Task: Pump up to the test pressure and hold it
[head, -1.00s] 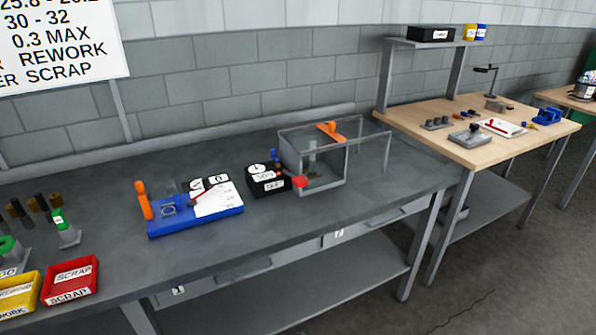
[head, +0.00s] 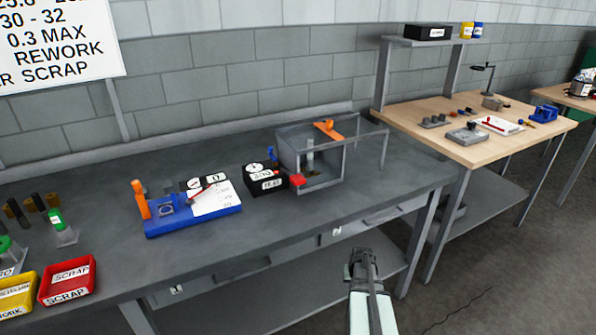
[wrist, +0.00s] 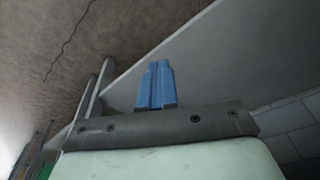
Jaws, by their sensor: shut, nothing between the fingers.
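A black gauge box (head: 265,180) with a white dial and a label stands on the grey bench. Right beside it is a clear-walled test chamber (head: 322,186) in a grey frame, with an orange handle (head: 328,130) on top and a red part (head: 297,179) at its lower left corner. A small blue part (head: 271,155) shows behind the gauge box. My gripper (head: 362,254) is in front of the bench's front edge, apart from everything. In the wrist view its blue fingers (wrist: 157,84) are together and empty. The dial reading is too small to tell.
A blue fixture (head: 195,222) with an orange handle and dials stands left of the gauge box. Red (head: 67,281) and yellow (head: 17,294) bins are at the front left. A wooden table (head: 470,153) stands at right. Bare bench lies before the chamber.

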